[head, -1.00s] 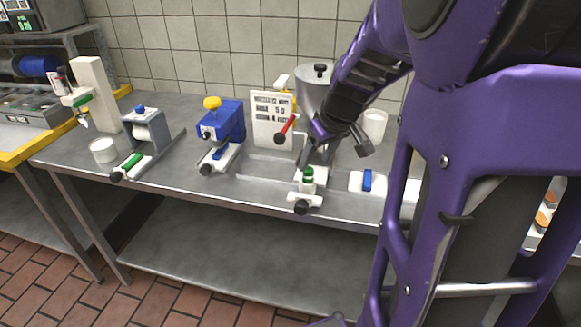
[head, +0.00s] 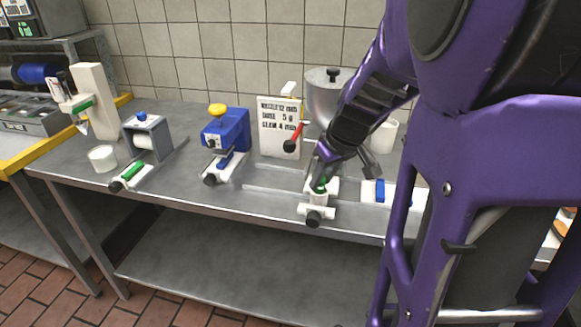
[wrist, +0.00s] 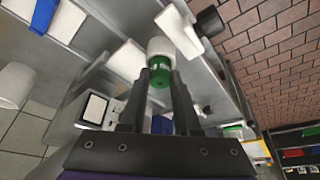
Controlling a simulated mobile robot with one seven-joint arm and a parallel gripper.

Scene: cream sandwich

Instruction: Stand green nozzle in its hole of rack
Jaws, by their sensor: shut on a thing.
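The green nozzle, a short white piece with a green top (head: 320,187), stands upright at the white fitting with a black knob (head: 316,212), near the table's front edge. In the wrist view the green band (wrist: 160,77) is at my fingertips. My gripper (head: 322,178) is shut on the green end, coming from above; the head view partly hides the fingers. In the wrist view the gripper (wrist: 160,80) has its fingers on both sides of the band. No rack with holes can be made out for certain.
A steel pot (head: 326,95) and a sign (head: 279,130) with a red lever stand behind. A white block with a blue band (head: 380,191) lies to the right. A blue machine (head: 226,130), a grey roller stand (head: 147,140), a cup (head: 102,158) and a white post (head: 96,98) stand left.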

